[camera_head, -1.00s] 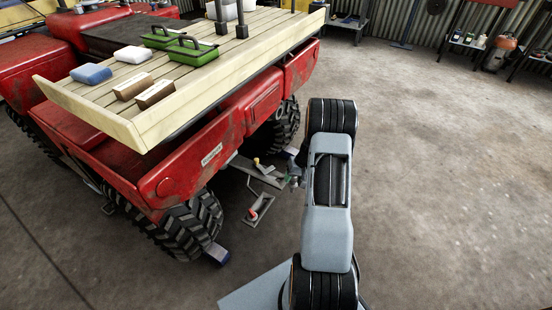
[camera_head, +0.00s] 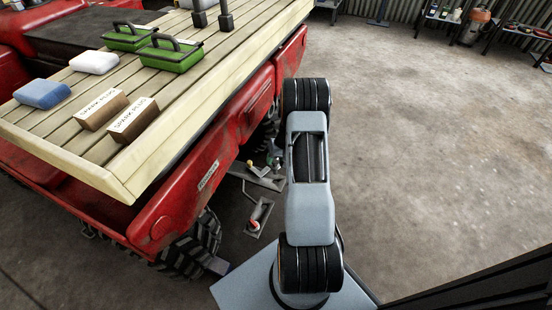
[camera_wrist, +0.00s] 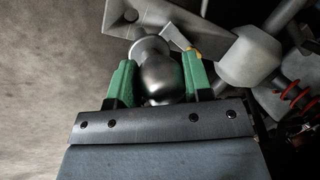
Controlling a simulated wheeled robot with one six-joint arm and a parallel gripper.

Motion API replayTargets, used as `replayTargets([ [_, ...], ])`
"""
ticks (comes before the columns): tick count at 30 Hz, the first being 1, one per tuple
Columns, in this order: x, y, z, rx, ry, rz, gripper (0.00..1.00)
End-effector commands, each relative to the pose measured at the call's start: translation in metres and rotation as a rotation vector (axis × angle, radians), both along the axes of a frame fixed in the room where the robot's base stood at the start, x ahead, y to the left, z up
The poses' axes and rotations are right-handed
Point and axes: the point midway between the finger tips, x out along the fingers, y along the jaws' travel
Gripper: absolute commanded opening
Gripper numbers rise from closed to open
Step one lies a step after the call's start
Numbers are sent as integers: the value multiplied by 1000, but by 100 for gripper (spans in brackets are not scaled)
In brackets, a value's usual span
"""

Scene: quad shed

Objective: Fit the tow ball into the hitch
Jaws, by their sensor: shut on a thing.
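The tow ball (camera_wrist: 162,80) is a dark, glossy ball with a paler metal collar at its upper left in the wrist view. My gripper (camera_wrist: 158,66) has green fingers on both sides of the ball and is shut on it. A grey metal hitch part (camera_wrist: 172,12) with a dark hole lies just beyond the ball; I cannot tell whether they touch. In the head view the grey hitch (camera_head: 262,179) sticks out below the red quad's rear, left of my arm. There my gripper shows only as a small green spot beside the hitch, and the ball is not clear.
The red quad (camera_head: 215,165) carries a wooden deck (camera_head: 165,150) overhanging near the hitch. Green boxes (camera_head: 170,56) and spark plug boxes (camera_head: 135,120) stand on it. A grey bracket with a red knob (camera_head: 254,225) lies below. Concrete floor (camera_head: 420,150) to the right is clear.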

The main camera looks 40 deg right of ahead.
Motion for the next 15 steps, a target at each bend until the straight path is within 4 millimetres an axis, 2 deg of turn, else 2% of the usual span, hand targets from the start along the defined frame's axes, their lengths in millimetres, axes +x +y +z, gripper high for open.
replayTargets([
  [15, 0, -1, -41, -1, -2, -2, 3],
])
